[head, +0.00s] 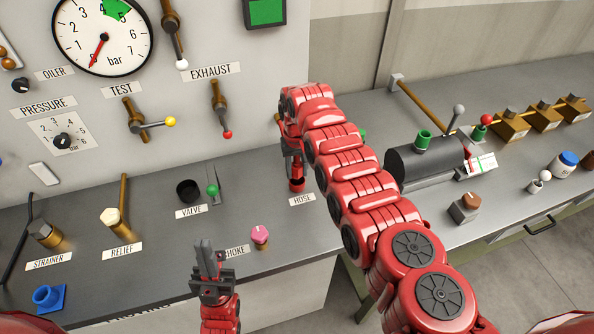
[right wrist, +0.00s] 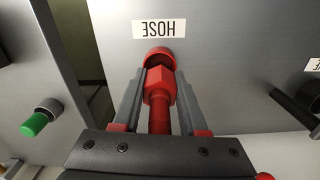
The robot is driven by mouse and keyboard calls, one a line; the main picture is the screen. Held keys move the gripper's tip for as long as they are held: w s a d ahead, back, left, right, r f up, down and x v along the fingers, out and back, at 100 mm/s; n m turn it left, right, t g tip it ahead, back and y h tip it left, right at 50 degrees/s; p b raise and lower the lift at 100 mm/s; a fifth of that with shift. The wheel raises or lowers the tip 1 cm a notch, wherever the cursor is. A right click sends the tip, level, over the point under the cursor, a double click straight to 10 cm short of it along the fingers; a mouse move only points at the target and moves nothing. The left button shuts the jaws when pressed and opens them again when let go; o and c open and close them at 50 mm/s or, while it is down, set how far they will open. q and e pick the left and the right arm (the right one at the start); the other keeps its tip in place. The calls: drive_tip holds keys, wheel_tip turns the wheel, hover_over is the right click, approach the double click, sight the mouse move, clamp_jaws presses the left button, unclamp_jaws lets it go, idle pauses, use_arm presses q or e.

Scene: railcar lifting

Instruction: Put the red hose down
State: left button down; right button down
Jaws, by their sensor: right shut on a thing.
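The red hose (right wrist: 159,88), with a hex nut on its end, is between the two grey fingers of my right gripper (right wrist: 160,100), which is shut on it. A red round holder (right wrist: 160,55) with a dark opening lies just beyond the nut, by the HOSE label (right wrist: 159,29). I cannot tell whether the nut is inside it or just in front.
A pink knob (head: 260,235) and the black VALVE ring (head: 188,190) stand left of the holder. The RELIEF fitting (head: 115,222) and a blue fitting (head: 48,297) are further left. A dark cylinder (head: 425,163) lies on the right bench, past a gap.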

drive_tip(key=shift+f, duration=0.55)
drive_tip(key=shift+f, duration=0.15)
drive_tip(key=shift+c, duration=2.2)
unclamp_jaws()
